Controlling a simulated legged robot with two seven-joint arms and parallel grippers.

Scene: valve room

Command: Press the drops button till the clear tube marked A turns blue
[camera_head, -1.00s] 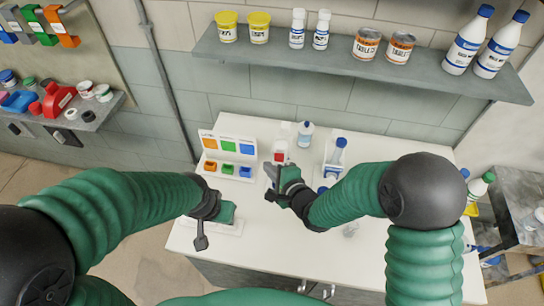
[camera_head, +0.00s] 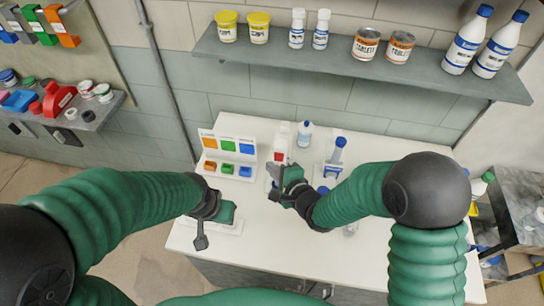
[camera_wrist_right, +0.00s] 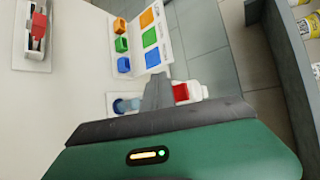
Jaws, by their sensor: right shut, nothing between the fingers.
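A white dispenser (camera_head: 281,140) with a red part (camera_head: 279,156) stands near the back of the white bench. The red part also shows in the right wrist view (camera_wrist_right: 181,92), just beyond my finger. My right gripper (camera_head: 275,174) is shut and empty, close in front of the dispenser; I cannot tell whether it touches it. A round, blue-tinted clear thing (camera_wrist_right: 128,105) is partly hidden beside the finger in the wrist view. It may be the tube, but no letter A is readable. My left gripper (camera_head: 200,241) hangs over the bench's left front; its jaws are unclear.
A panel with orange, green and blue squares (camera_head: 227,146) and matching small blocks stands left of the dispenser. A small bottle (camera_head: 305,133) and a blue-topped bottle (camera_head: 338,148) stand to the right. A shelf (camera_head: 350,72) with containers overhangs the back. The bench's front middle is clear.

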